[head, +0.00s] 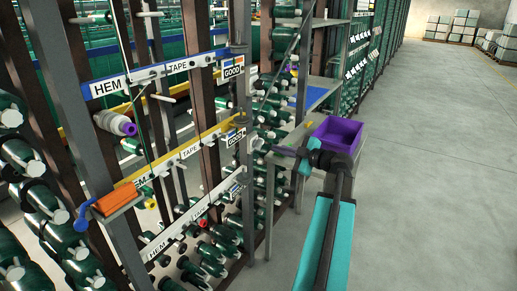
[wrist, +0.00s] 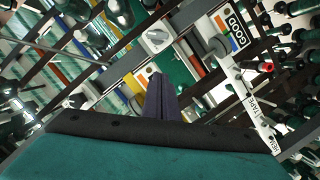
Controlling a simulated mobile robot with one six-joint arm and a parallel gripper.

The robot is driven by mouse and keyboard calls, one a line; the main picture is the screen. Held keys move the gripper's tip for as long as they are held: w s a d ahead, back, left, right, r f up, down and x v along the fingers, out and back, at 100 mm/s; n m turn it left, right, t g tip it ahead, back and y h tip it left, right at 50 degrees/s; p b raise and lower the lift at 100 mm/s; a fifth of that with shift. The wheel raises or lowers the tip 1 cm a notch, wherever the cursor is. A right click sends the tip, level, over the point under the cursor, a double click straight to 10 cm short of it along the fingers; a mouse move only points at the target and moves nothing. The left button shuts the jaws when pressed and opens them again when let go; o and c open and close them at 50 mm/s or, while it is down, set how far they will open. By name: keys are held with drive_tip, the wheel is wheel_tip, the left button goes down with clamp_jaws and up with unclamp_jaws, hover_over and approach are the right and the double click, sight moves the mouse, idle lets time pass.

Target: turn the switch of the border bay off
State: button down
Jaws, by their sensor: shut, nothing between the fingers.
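In the wrist view a pale switch with a knob (wrist: 155,39) sits on a grey plate beyond my fingers. A second plate with a small round pale part (wrist: 149,71) lies just past the fingertips, partly hidden by them. No readable label tells me which belongs to the border bay, and I cannot read either knob's setting. My gripper (wrist: 157,78) is shut and empty, its dark fingers pointing toward the rack. In the head view my gripper (head: 276,150) is beside the rack's right-hand posts, near the lower GOOD sign (head: 235,138). I cannot tell whether it touches anything.
The rack carries HEM TAPE rails (head: 150,75) and many green rolls (head: 205,255). A purple bin (head: 335,134) stands close behind my gripper. An orange block (head: 117,200) lies on a small shelf at left. The grey floor (head: 440,150) at right is clear.

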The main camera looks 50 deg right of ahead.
sight(261, 146)
drive_tip(key=shift+w, duration=0.2)
drive_tip(key=w+f+p, duration=0.1)
drive_tip(key=w, duration=0.2)
drive_tip(key=w+d+f, duration=0.1)
drive_tip(key=w, duration=0.3)
drive_tip(key=w+f+p, duration=0.1)
drive_tip(key=w, duration=0.2)
drive_tip(key=shift+w+d+f+p, duration=0.15)
drive_tip(key=shift+d+f+p, duration=0.05)
drive_tip(key=shift+f+p, duration=0.1)
drive_tip(key=shift+d+f, duration=0.35)
drive_tip(key=shift+f, duration=0.15)
